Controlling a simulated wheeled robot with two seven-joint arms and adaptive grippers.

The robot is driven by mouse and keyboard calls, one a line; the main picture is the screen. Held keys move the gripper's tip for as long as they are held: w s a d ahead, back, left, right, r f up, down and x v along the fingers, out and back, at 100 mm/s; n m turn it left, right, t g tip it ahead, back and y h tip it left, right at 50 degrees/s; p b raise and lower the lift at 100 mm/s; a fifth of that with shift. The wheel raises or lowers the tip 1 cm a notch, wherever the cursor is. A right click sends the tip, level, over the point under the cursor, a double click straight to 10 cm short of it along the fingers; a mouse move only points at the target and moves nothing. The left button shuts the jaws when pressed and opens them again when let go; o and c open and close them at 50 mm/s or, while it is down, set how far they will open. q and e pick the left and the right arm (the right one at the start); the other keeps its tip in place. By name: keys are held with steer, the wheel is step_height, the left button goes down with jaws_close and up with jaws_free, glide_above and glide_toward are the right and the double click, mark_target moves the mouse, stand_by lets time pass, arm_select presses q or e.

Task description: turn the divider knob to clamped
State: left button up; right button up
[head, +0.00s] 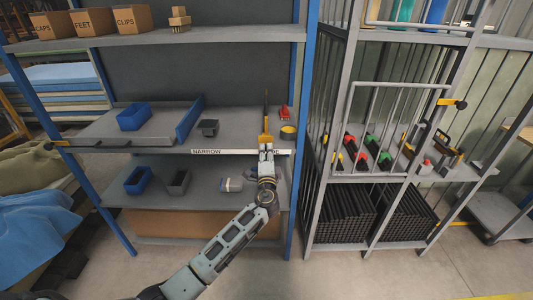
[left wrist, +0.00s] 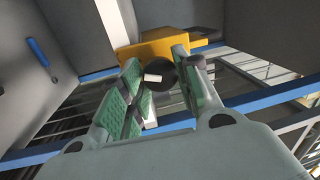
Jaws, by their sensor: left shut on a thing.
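The divider (head: 266,112) is a thin upright panel seen edge-on on the middle shelf, with a yellow bracket (head: 265,138) at the shelf's front edge. The bracket also shows in the left wrist view (left wrist: 150,48). My left gripper (head: 266,150) is at the bracket's front. In the left wrist view its green-padded fingers are shut on the black divider knob (left wrist: 168,74), which has a white mark on it. The knob is hidden behind the gripper in the head view, and I cannot read its setting. My right gripper is not in view.
A shelf-edge label (head: 207,151) reads "NARROW" on the left; its right part is partly hidden by my gripper. A blue bin (head: 134,117) sits on a tray at left. A small dark bin (head: 208,128) stands left of the divider, a yellow-black round item (head: 288,131) right of it.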

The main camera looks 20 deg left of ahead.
arm_select(q)
steer(key=m+h+p, duration=0.1)
steer(key=m+p, duration=0.1)
steer(key=m, duration=0.2)
steer(key=m+p, duration=0.1)
steer(key=m, duration=0.3)
steer(key=shift+a+h+p, duration=0.1)
steer(key=shift+h+p, duration=0.3)
steer(key=shift+m+h+p, duration=0.3)
steer(key=shift+m+p, duration=1.1)
steer(key=shift+m, duration=0.6)
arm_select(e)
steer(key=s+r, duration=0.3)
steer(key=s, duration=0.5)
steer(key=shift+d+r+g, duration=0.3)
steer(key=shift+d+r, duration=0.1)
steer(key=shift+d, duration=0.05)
arm_select(q)
steer(key=shift+f, duration=0.1)
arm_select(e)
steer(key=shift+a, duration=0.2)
